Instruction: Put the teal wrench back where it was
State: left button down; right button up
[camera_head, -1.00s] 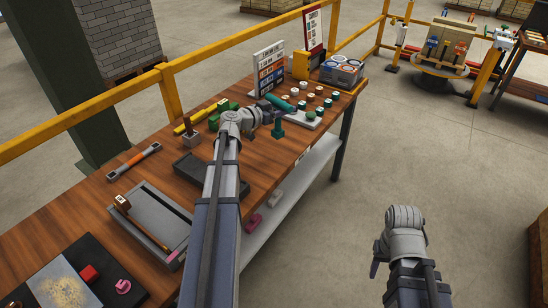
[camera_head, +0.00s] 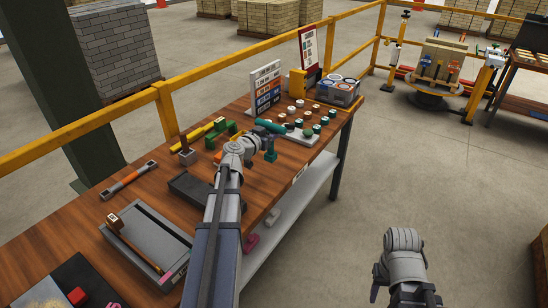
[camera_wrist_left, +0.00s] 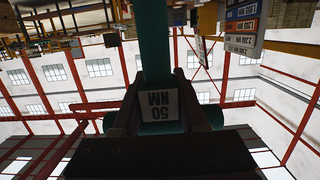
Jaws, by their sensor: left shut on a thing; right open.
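The teal wrench (camera_head: 270,127) is in my left gripper (camera_head: 260,140), over the right half of the wooden bench. One teal part points up and right, and another (camera_head: 270,156) hangs below the jaws. In the left wrist view the wrench (camera_wrist_left: 154,45) stands between the two fingers (camera_wrist_left: 155,105), with a white "50 NM" label (camera_wrist_left: 159,104) on it. The left jaws are shut on it. Whether it touches the bench is unclear. My right gripper (camera_head: 377,283) is empty, off the bench over the floor at the lower right; its fingertips are partly hidden.
A green holder (camera_head: 222,130), a yellow tool (camera_head: 193,140) and an orange-grey wrench (camera_head: 128,180) lie along the back of the bench (camera_head: 85,215). A pale plate (camera_head: 325,139) with several round pieces is right of my left gripper. A dark tray (camera_head: 187,187) lies nearer.

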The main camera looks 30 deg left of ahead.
aim_at(269, 152)
pick_arm(q)
notch_tip(269, 152, down, 7)
jog(key=b, duration=0.6)
jog(key=shift+f, duration=0.15)
jog(key=shift+c, duration=2.2)
grip_release()
jog(key=shift+f, duration=0.15)
jog(key=shift+s+a+r+p, duration=0.1)
jog(key=shift+s+r+p, duration=0.1)
jog(key=shift+s, duration=1.1)
jog(key=shift+s+a+r+p, duration=0.1)
jog(key=shift+s+r, duration=0.15)
jog(key=shift+s, duration=1)
jog(key=shift+s+a+r+p, duration=0.1)
jog(key=shift+s+r, duration=0.1)
jog(key=shift+s, duration=1.1)
